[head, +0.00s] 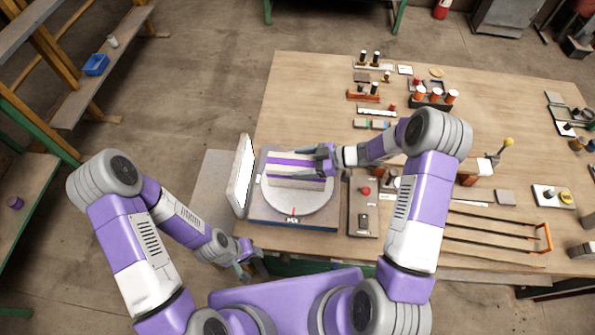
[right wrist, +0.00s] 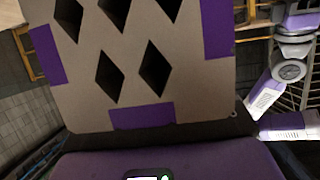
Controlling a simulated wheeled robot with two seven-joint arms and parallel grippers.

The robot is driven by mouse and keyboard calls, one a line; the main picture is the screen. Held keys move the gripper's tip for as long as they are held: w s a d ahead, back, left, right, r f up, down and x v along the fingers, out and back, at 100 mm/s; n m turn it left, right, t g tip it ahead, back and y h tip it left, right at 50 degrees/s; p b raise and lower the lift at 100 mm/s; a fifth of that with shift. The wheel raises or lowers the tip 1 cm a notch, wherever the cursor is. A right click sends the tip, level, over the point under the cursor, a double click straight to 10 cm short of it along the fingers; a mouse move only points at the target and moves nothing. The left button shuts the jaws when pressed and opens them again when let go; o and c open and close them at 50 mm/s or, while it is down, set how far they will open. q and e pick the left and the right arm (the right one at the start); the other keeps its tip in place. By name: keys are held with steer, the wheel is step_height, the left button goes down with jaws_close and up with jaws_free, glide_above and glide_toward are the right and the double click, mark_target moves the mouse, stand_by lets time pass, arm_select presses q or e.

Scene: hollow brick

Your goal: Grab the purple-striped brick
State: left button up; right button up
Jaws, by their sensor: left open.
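The purple-striped brick (head: 290,170) is grey-beige with purple stripes. It lies on a round pale turntable (head: 293,203) in the head view. In the right wrist view, a flat face of the brick (right wrist: 130,85) fills much of the picture, with diamond-shaped holes and purple patches at its edges. My right gripper (head: 322,159) is at the brick's right end, very close to it. Its fingertips overlap the brick in the picture, so I cannot tell if they grip it. My left gripper (head: 246,268) is open and empty, low in front of the table's left corner, away from the brick.
A white upright panel (head: 241,176) stands left of the turntable. A box with a red button (head: 364,205) is close on the right. Bottles, blocks and tools cover the back and right of the wooden table (head: 310,95). Its back left area is clear.

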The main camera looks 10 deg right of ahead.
jaws_close()
steer(key=shift+r, duration=0.1)
